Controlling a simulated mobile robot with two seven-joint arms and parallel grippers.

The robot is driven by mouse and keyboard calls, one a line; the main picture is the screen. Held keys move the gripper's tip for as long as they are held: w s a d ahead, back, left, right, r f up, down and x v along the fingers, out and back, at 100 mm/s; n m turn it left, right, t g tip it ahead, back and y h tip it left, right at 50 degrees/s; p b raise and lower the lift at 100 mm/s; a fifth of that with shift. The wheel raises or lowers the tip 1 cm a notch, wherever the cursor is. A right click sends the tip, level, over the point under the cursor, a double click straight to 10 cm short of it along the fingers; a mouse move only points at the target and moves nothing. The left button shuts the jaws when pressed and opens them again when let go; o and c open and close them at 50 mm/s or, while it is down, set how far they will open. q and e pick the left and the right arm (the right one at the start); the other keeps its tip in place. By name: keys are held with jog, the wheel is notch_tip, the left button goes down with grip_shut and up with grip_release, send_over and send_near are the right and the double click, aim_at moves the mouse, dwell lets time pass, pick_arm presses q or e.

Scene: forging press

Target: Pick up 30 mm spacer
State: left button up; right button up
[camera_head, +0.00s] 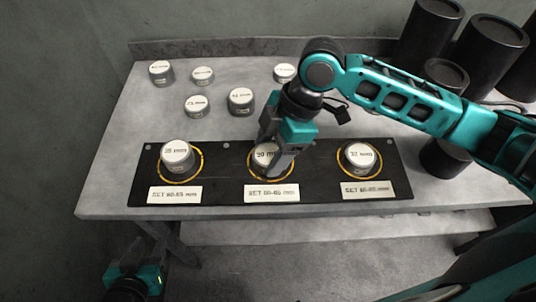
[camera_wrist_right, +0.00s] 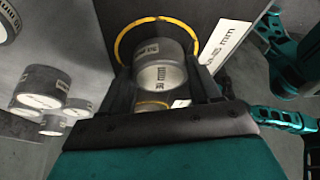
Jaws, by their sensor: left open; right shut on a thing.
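The 30 mm spacer (camera_head: 265,153) is a short grey cylinder with a white labelled top at the middle yellow ring of the black board (camera_head: 222,170). It also shows in the right wrist view (camera_wrist_right: 160,68), between the two fingers. My right gripper (camera_head: 277,158) reaches down from above and is shut on this spacer, hiding part of it. I cannot tell whether its base is clear of the board. My left gripper (camera_head: 134,279) is open, low in front of the table at the lower left, away from the spacers.
Spacers marked about 38 mm (camera_head: 177,156) and 32 mm (camera_head: 359,158) stand in the left and right rings. Several loose spacers, such as one (camera_head: 240,101), stand behind the board. Dark cylinders (camera_head: 428,35) crowd the back right. The table's (camera_head: 125,125) left side is clear.

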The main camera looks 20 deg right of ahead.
jog(key=c, duration=0.4)
jog(key=shift+r, duration=0.1)
jog(key=shift+c, duration=0.4)
jog(key=shift+r, duration=0.1)
